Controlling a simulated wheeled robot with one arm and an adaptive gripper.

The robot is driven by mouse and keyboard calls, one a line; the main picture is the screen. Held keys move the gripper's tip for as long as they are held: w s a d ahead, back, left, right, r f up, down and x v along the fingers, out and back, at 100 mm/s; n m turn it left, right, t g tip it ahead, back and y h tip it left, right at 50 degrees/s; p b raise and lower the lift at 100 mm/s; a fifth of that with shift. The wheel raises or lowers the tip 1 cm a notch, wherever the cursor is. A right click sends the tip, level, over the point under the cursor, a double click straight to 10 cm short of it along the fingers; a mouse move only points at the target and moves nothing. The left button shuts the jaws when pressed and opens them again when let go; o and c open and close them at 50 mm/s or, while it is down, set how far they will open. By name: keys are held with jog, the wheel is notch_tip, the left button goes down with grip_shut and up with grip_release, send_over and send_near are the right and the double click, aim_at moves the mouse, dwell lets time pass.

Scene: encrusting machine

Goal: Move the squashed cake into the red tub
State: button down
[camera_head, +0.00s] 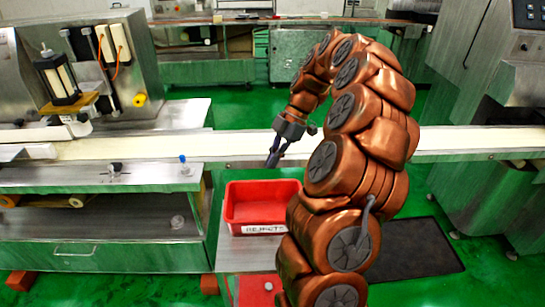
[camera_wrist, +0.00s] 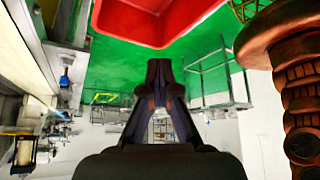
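The red tub (camera_head: 262,226), labelled as rejects, sits on a low surface just in front of the conveyor. Its inside looks empty in the head view. Part of its red wall also shows at the top of the wrist view (camera_wrist: 150,35). My gripper (camera_head: 272,160) points down over the front edge of the conveyor, above and behind the tub. In the wrist view its dark fingers (camera_wrist: 158,75) come together at the tips, and I see no cake between them. I cannot make out the squashed cake in either view.
The pale conveyor belt (camera_head: 230,146) runs across behind the tub. A steel bench (camera_head: 100,178) stands at the left, with a machine (camera_head: 120,60) behind it. A second red container (camera_head: 258,288) sits low below the tub.

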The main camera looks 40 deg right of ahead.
notch_tip(320, 180, down, 5)
jog(key=shift+p, duration=0.55)
jog(key=c, duration=1.4)
grip_release()
jog(key=v, duration=1.2)
